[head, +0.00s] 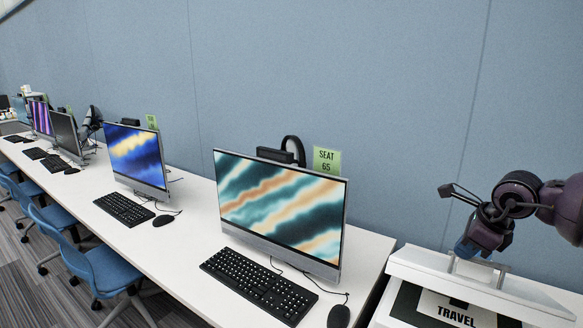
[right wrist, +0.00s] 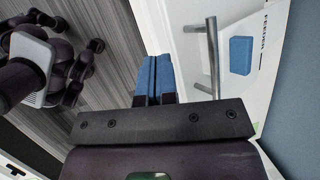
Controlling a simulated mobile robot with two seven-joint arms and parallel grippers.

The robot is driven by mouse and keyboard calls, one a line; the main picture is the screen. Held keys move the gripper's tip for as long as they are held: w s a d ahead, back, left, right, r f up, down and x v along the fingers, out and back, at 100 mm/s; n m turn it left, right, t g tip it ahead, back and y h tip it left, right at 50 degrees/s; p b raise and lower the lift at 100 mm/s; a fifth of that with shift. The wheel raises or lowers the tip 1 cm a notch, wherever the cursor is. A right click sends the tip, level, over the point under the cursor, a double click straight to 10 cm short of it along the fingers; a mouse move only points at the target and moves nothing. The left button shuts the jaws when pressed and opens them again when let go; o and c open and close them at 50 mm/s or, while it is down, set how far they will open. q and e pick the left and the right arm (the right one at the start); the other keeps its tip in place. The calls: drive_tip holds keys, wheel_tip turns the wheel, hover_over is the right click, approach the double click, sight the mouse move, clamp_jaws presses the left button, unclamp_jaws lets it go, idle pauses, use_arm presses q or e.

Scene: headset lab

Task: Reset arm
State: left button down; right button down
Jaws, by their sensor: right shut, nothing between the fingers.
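My right gripper (head: 466,250) is at the right of the head view, its arm coming in from the right edge. Its blue fingers (right wrist: 153,78) are pressed together in the right wrist view, with nothing between them. In the head view it overlaps the top of a white unit (head: 520,293) with a metal handle, and I cannot tell whether they touch. In the right wrist view a metal handle (right wrist: 212,58) on a white front stands to the right of the fingers, apart from them. My left gripper is in neither view.
A dark panel labelled TRAVEL (head: 447,312) lies below the white unit's top. A long white desk (head: 375,250) holds a monitor (head: 280,208), a keyboard (head: 260,284) and a mouse (head: 339,316). Blue chairs (head: 105,268) stand along its front. A blue wall (head: 400,100) runs behind.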

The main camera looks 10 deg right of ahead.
drive_tip(key=w+a+r+m+t+y, duration=0.2)
drive_tip(key=a+m+t+y, duration=0.2)
drive_tip(key=a+m+y, duration=0.45)
drive_tip(key=w+a+r+m+t+y, duration=0.2)
drive_tip(key=a+m+t+y, duration=0.25)
drive_tip(key=a, duration=0.65)
drive_tip(key=s+d+f+m+t+h, duration=0.25)
drive_tip(key=f+m+h, duration=0.25)
drive_tip(key=f+m, duration=0.5)
drive_tip(key=s+d+f+m+t+h, duration=0.1)
drive_tip(key=s+f+m+h, duration=0.3)
drive_tip(key=f+m+h, duration=0.5)
drive_tip(key=s+f+m+g, duration=0.2)
drive_tip(key=s+f+m, duration=0.4)
drive_tip(key=s+f, duration=0.2)
drive_tip(key=s+f+m+g, duration=0.2)
drive_tip(key=s+f+m, duration=0.4)
drive_tip(key=s+f, duration=0.3)
drive_tip(key=s+d, duration=0.1)
drive_tip(key=s, duration=0.3)
drive_tip(key=shift+g+h, duration=0.3)
drive_tip(key=shift+h, duration=0.1)
